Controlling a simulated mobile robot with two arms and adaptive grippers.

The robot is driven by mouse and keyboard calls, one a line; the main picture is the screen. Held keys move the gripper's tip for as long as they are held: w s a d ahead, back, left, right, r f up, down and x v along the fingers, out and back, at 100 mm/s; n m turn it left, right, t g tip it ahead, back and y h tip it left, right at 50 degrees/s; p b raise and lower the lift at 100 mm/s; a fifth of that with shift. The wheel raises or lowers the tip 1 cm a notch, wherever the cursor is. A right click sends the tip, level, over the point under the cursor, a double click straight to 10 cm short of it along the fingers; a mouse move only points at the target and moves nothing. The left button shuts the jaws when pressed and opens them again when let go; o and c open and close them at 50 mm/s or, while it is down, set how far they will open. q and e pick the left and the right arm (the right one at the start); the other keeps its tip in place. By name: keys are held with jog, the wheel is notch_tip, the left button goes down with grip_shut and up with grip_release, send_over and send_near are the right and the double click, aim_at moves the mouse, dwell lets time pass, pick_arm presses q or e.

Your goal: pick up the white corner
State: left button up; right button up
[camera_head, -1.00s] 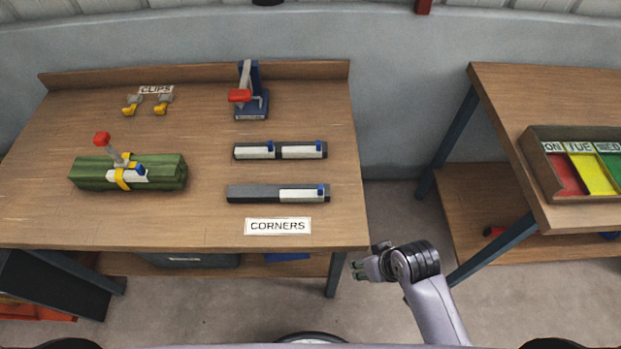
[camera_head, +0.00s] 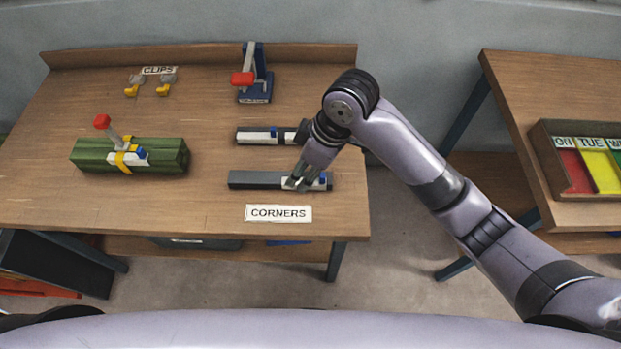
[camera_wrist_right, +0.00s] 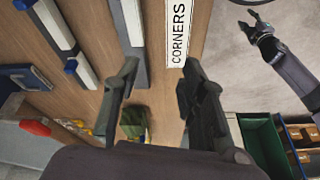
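A white corner (camera_head: 318,183) with a blue end lies at the right end of the dark front rail (camera_head: 250,179), behind the CORNERS label (camera_head: 278,213). My right gripper (camera_head: 297,184) is over this corner, pointing down, and hides part of it. In the right wrist view, the right gripper's fingers (camera_wrist_right: 157,95) are spread with a gap between them, and the corner (camera_wrist_right: 130,18) shows beyond them. I cannot tell whether they touch anything. My left gripper (camera_wrist_right: 256,30) shows small in that view, apart from the table; its opening is unclear. It is outside the head view.
The back rail holds another white corner (camera_head: 257,137); my right arm covers much of its right part. A green bundle (camera_head: 100,154) with a clip lies left. A blue stand with a red handle (camera_head: 243,78) is behind. A sorting tray (camera_head: 555,165) is on the right table.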

jog(key=w+d+r+n+h, duration=0.3)
jog(key=w+d+r+h, duration=0.15)
jog(key=r, duration=0.35)
jog(key=p, duration=0.2)
send_over(322, 175)
jog(key=shift+y, duration=0.35)
notch_tip(322, 175, down, 12)
jog(key=shift+w+d, duration=0.1)
notch_tip(322, 175, down, 5)
jog(key=shift+r+p, duration=0.1)
jog(key=shift+p, duration=1)
jog(key=shift+a+f, duration=0.2)
jog(key=shift+f, duration=0.05)
jog(key=shift+c, duration=0.4)
grip_shut()
